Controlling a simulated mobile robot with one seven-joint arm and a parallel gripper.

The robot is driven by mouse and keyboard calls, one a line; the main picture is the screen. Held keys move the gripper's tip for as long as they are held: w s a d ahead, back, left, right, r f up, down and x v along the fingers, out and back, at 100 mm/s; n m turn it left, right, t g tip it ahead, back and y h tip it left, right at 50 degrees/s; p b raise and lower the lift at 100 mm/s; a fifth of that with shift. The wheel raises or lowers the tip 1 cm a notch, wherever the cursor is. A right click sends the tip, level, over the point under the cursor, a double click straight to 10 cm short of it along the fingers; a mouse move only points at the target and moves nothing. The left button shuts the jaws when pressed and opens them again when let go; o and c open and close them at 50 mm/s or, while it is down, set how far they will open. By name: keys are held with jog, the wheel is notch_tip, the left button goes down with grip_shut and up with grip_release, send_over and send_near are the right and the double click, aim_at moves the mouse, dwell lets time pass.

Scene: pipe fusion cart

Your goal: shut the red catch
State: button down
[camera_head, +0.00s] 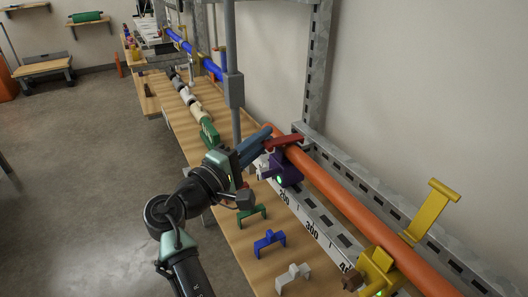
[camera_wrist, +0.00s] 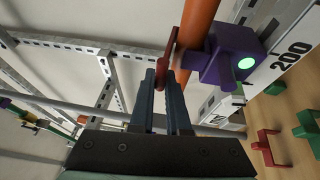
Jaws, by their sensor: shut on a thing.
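The red catch (camera_head: 285,142) lies at the top of a purple clamp block (camera_head: 288,170), across the orange pipe (camera_head: 340,202). A green light glows on the block. My gripper (camera_head: 264,138) reaches in from the left with its blue-grey fingers at the catch's near end. In the wrist view, the red catch (camera_wrist: 166,58) runs down between the two fingertips of my gripper (camera_wrist: 163,84), and the fingers are shut on it. The purple block (camera_wrist: 225,58) and the orange pipe (camera_wrist: 197,30) are just right of it. Whether the catch is fully seated cannot be told.
A yellow clamp (camera_head: 378,268) with a raised yellow catch (camera_head: 430,212) holds the pipe at lower right. Green (camera_head: 251,216), blue (camera_head: 269,241) and grey (camera_head: 293,277) brackets stand on the wooden bench. A grey upright post (camera_head: 233,90) is close behind my gripper.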

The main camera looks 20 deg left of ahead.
jog(key=shift+d+f+t+b, duration=0.1)
jog(key=shift+f+t+b, duration=0.35)
jog(key=shift+b, duration=0.3)
jog(key=shift+n, duration=0.3)
jog(key=c, duration=0.9)
grip_release()
jog(key=shift+s, duration=0.1)
jog(key=shift+s+a+f, duration=0.15)
jog(key=shift+s+a, duration=0.05)
jog(key=shift+s, duration=0.1)
jog(key=v, duration=1.2)
